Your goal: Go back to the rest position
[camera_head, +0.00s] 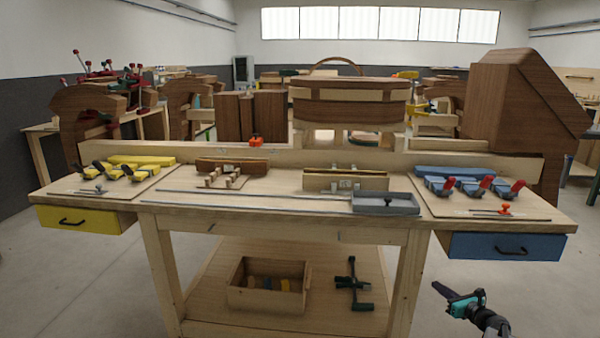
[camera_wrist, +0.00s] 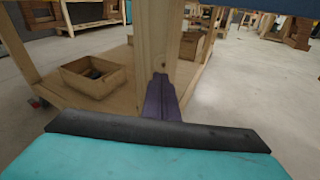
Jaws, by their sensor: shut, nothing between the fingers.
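My gripper (camera_head: 442,290) shows at the lower right in the head view, with a teal and black body and dark fingers. It is shut and empty, in the open air in front of the workbench's right side, below the blue drawer (camera_head: 508,246). In the wrist view its dark fingers (camera_wrist: 160,88) point toward a wooden bench leg (camera_wrist: 158,38). I cannot tell how far apart the fingers and the leg are.
The wooden workbench (camera_head: 290,207) fills the middle, with yellow and blue clamps, wooden parts and a grey tray (camera_head: 386,203) on top. Its lower shelf holds a wooden box (camera_head: 267,298) and a dark green clamp (camera_head: 353,287). The floor at the right is clear.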

